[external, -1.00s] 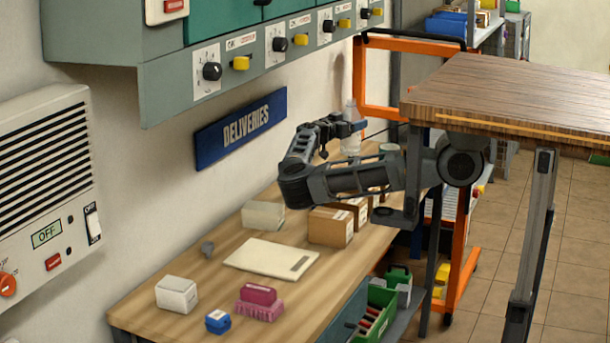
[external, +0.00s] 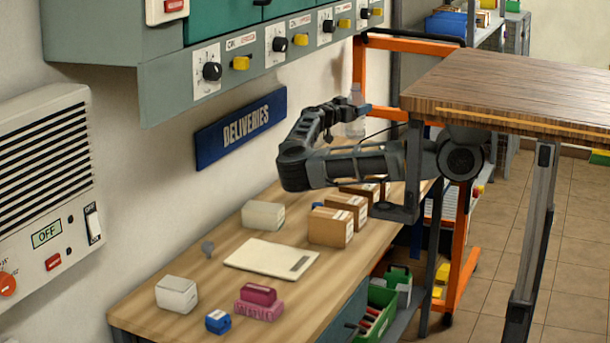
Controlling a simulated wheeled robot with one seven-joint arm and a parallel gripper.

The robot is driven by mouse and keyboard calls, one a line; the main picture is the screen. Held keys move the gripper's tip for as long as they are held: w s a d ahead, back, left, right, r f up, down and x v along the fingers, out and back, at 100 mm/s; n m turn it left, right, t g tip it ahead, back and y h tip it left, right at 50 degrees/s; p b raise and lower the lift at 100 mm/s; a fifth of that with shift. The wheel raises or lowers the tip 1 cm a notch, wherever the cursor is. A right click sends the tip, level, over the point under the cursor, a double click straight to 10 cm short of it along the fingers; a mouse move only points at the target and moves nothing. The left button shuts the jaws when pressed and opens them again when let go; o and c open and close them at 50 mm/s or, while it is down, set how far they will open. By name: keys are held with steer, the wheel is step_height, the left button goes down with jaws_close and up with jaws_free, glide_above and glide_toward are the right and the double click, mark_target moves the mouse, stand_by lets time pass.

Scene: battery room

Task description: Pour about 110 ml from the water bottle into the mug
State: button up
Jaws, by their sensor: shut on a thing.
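The water bottle (external: 355,128) is clear and looks upright in the external view, at the far end of the wooden workbench. My gripper (external: 354,109) is shut around its upper part, and the bottle appears held above the bench top. The contact itself is small and partly hidden. I cannot make out the mug; my arm covers part of the far end of the bench.
Cardboard boxes (external: 330,227) stand on the workbench (external: 220,285) nearer the camera, by a flat cream panel (external: 271,258). A wall cabinet (external: 260,60) overhangs the bench. A high wooden table (external: 520,95) stands at right.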

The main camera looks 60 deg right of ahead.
steer(key=s+d+p, duration=1.4)
steer(key=s+p, duration=0.4)
steer(key=s, duration=0.1)
step_height(320, 180, down, 7)
steer(key=shift+w+a+b, duration=0.15)
steer(key=shift+w+b, duration=0.25)
steer(key=shift+f+n, duration=0.2)
steer(key=shift+n, duration=0.1)
